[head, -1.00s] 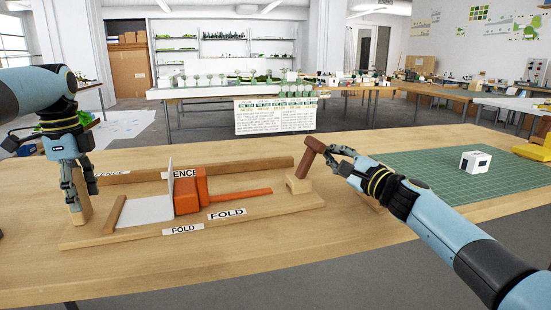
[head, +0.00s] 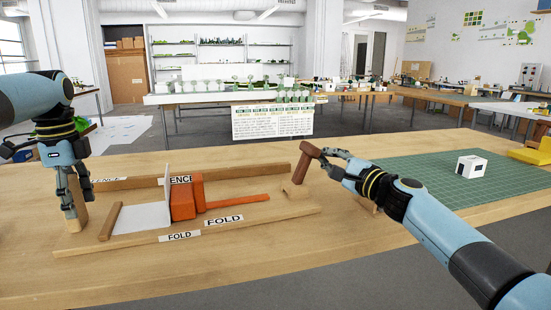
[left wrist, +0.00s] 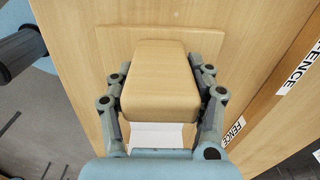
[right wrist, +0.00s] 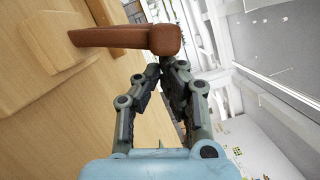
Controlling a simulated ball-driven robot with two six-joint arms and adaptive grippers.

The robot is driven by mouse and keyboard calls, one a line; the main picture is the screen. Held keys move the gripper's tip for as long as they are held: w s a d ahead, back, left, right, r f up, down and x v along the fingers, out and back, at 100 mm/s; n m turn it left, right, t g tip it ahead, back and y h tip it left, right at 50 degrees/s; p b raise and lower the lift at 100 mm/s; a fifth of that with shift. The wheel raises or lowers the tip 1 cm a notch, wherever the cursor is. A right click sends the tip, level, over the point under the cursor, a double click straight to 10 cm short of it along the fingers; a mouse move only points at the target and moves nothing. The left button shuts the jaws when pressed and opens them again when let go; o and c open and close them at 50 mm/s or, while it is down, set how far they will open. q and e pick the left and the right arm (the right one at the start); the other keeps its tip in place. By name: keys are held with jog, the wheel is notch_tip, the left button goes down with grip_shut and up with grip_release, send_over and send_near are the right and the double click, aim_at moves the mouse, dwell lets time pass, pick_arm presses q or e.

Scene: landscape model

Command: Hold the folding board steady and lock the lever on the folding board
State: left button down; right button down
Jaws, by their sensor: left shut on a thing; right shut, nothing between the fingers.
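The folding board (head: 110,247) lies on the table with a white sheet (head: 140,218), one part flat and one part upright against an orange block (head: 183,199). My left gripper (head: 73,212) is shut on the light wooden block (head: 82,216) at the board's left end; the block also fills the jaws in the left wrist view (left wrist: 160,82). The brown lever (head: 303,167) stands tilted up at the board's right end. My right gripper (head: 332,158) is shut and empty beside the lever's upper end. In the right wrist view, its fingertips (right wrist: 165,72) are close to the lever's end (right wrist: 165,40); contact is unclear.
A wooden fence strip (head: 130,183) runs along the board's back. An orange bar (head: 238,201) extends right from the orange block. A green cutting mat (head: 430,180) with a small white model house (head: 472,166) lies right, behind my right arm. The front table strip is clear.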

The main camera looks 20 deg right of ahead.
aim_at(317, 151)
pick_arm(q)
jog(key=shift+s+f, duration=0.15)
jog(key=shift+f, duration=0.2)
pick_arm(e)
jog(key=a+r+n, duration=0.1)
jog(key=a+n, duration=0.1)
jog(key=n, duration=0.1)
jog(key=a+r+n+g, duration=0.1)
jog(key=a+n, duration=0.1)
jog(key=shift+s+r, duration=0.1)
jog(key=shift+r, duration=0.2)
jog(key=n, duration=0.1)
jog(key=a, duration=0.1)
jog(key=a+n, duration=0.1)
jog(key=shift+s+a+r+n+g+h, duration=0.1)
jog(key=shift+a+r+n+g+h, duration=0.05)
jog(key=shift+r+n+g+h, duration=0.2)
jog(key=shift+a+f, duration=0.1)
jog(key=shift+a, duration=0.55)
jog(key=shift+s, duration=0.15)
jog(key=v, duration=1)
jog(key=shift+r, duration=0.2)
